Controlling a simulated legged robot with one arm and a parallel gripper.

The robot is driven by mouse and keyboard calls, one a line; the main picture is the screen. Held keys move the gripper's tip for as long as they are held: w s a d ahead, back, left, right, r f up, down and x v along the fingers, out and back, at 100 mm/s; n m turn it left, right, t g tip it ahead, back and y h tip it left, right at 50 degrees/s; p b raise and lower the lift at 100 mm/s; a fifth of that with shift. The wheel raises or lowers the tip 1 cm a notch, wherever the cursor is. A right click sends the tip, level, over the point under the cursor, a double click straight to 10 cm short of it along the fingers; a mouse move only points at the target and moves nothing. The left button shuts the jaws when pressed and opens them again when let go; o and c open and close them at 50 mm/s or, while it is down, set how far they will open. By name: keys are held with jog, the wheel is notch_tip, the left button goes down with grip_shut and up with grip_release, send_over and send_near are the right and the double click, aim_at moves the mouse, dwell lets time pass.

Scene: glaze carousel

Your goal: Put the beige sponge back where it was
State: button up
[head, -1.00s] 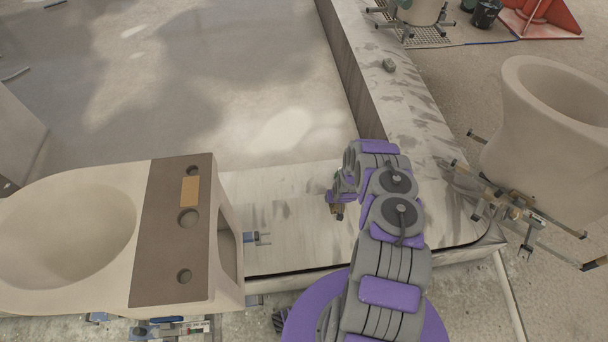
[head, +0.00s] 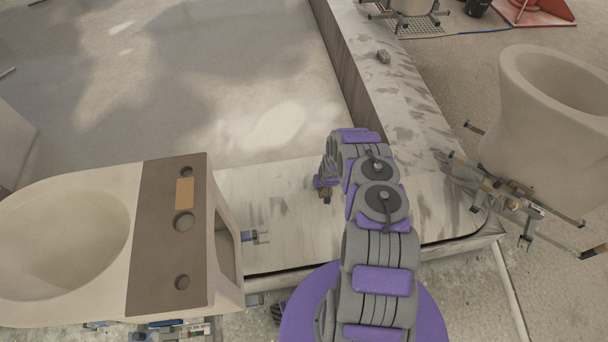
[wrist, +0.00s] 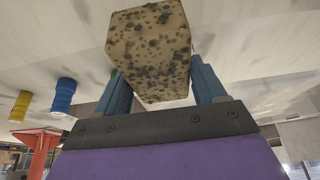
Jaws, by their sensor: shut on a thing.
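The beige sponge (wrist: 150,50), speckled with dark spots, is held between the two blue fingers of my gripper (wrist: 160,85) in the wrist view. My gripper is shut on it. In the head view my gripper (head: 325,190) is small and partly hidden at the end of my arm, above the pale ledge and right of the toilet-shaped ceramic piece. The sponge is hard to make out there. A flat tan rectangle (head: 185,192) shows on the brown flat top of the ceramic piece (head: 65,245), beside round holes.
A second ceramic piece (head: 530,130) stands on a metal stand at the right. A small grey block (head: 384,56) lies on the far ledge (head: 400,110). A blue-tipped metal part (head: 255,236) sticks out right of the near ceramic piece.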

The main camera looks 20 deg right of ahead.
jog(key=w+a+b, duration=0.1)
jog(key=w, duration=0.2)
jog(key=w+a+b, duration=0.1)
jog(key=w+a, duration=0.1)
jog(key=w, duration=0.2)
jog(key=w+a+f+b, duration=0.1)
jog(key=w+a, duration=0.1)
jog(key=w, duration=0.1)
jog(key=shift+w+f, duration=0.1)
jog(key=shift+w, duration=0.15)
notch_tip(320, 180, down, 3)
jog(key=shift+w+a+f+b, duration=0.1)
jog(key=shift+b, duration=0.55)
jog(key=o, duration=0.9)
jog(key=shift+o, duration=0.2)
